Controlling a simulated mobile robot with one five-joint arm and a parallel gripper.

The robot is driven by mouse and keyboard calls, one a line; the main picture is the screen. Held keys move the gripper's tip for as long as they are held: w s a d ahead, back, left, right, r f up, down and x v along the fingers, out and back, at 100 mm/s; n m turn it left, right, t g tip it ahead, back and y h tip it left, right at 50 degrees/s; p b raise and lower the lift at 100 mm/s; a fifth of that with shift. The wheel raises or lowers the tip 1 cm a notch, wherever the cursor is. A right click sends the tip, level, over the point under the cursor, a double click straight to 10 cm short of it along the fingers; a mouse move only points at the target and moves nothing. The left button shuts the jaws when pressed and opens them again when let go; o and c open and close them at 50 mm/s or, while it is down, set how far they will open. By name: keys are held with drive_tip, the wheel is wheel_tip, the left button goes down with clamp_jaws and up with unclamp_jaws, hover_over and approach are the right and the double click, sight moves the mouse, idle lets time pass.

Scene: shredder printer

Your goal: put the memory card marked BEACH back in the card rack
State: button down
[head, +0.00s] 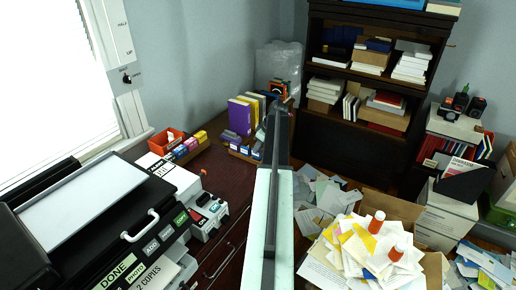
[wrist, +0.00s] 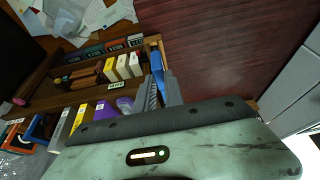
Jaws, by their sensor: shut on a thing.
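My gripper (wrist: 163,88) reaches over the wooden card rack (wrist: 72,100) in the wrist view. Its grey fingers are shut on a slim blue card (wrist: 156,60), at the rack's right end. I cannot read a marking on it, nor tell whether it touches the rack. Several cards stand in the rack: dark and red ones at the back, and yellow (wrist: 122,67) and white (wrist: 135,64) ones nearer. In the head view the rack (head: 243,157) stands on the far part of the dark red desk, and my arm hides the fingertips.
Purple (head: 240,117) and yellow upright boxes stand by the rack. A red bin (head: 163,141) and small coloured boxes sit to its left. A black printer (head: 85,215) fills the left front. Bare desk (wrist: 220,50) lies right of my fingers.

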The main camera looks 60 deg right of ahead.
drive_tip(key=shift+f+b, duration=0.5)
drive_tip(key=shift+f, duration=0.1)
drive_tip(key=c, duration=1.3)
unclamp_jaws()
drive_tip(key=shift+c, duration=0.2)
drive_tip(key=p+v, duration=0.7)
drive_tip(key=v, duration=0.1)
drive_tip(key=shift+f, duration=0.1)
drive_tip(key=shift+s, duration=0.1)
